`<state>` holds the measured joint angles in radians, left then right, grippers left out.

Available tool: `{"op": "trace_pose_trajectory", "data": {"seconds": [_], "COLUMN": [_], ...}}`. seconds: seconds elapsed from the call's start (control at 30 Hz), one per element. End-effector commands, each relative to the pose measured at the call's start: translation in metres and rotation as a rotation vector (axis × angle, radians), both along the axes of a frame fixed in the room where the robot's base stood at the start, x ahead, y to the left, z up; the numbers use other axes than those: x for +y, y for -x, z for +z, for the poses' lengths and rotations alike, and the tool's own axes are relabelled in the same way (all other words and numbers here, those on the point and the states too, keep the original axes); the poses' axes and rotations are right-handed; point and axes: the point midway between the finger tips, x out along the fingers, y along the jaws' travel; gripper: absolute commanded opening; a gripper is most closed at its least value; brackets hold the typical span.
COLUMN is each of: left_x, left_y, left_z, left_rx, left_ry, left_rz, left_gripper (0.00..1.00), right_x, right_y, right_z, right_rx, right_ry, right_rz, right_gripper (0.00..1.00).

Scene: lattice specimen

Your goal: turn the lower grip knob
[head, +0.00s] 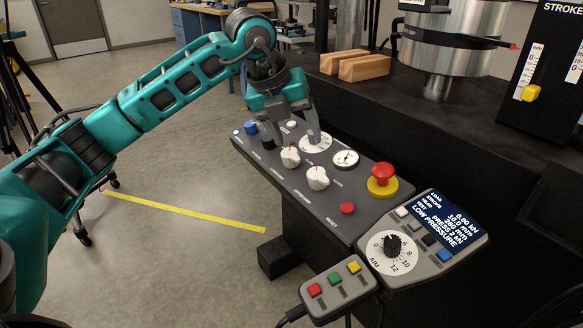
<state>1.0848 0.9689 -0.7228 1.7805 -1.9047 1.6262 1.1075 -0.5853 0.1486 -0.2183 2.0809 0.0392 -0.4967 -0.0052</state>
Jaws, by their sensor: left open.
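A sloped dark control panel (270,175) carries two white knobs with red marks. One white knob (290,156) is farther back. The other white knob (317,178) is nearer and to its right. The small labels are too small to read, so I cannot tell which is named lower grip. My left gripper (291,138) points down over the back of the panel, with its fingers apart and nothing seen between them. Its right fingertip is over a white dial (318,146), partly hiding it. Whether the fingers touch the panel cannot be told. My right gripper is out of view.
A gauge (345,159), a red mushroom button (382,174) and a red button (347,209) stand right of the knobs. A blue button (250,128) is at the left. A display pendant (420,240) and a button box (337,284) are in front. Wooden blocks (364,67) lie behind.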

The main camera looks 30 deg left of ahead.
Motion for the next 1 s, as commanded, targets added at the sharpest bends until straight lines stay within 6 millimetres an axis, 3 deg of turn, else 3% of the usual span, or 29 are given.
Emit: {"op": "trace_pose_trajectory", "data": {"seconds": [0.03, 0.1, 0.27, 0.8, 1.0], "left_x": [0.018, 0.034, 0.046, 0.048, 0.049], "left_y": [-0.001, 0.0, -0.002, -0.044, -0.053], "left_z": [0.006, 0.014, 0.014, -0.078, -0.094], "left_rx": [-0.013, -0.02, -0.022, -0.021, -0.022], "left_ry": [-0.049, -0.094, -0.127, -0.124, -0.122], "left_rz": [0.056, 0.112, 0.156, 0.148, 0.148], "left_gripper": [0.67, 0.67, 0.67, 0.67, 0.67], "right_x": [0.0, 0.001, 0.001, 0.008, 0.012], "right_y": [0.0, 0.0, -0.001, -0.001, -0.003], "right_z": [-0.005, -0.006, -0.005, -0.019, -0.02], "right_rx": [0.001, 0.004, -0.001, 0.005, 0.008], "right_ry": [-0.001, -0.001, -0.003, -0.018, -0.025], "right_rz": [0.002, 0.003, 0.004, 0.012, 0.014], "right_gripper": [0.43, 0.43, 0.43, 0.43, 0.43]}}
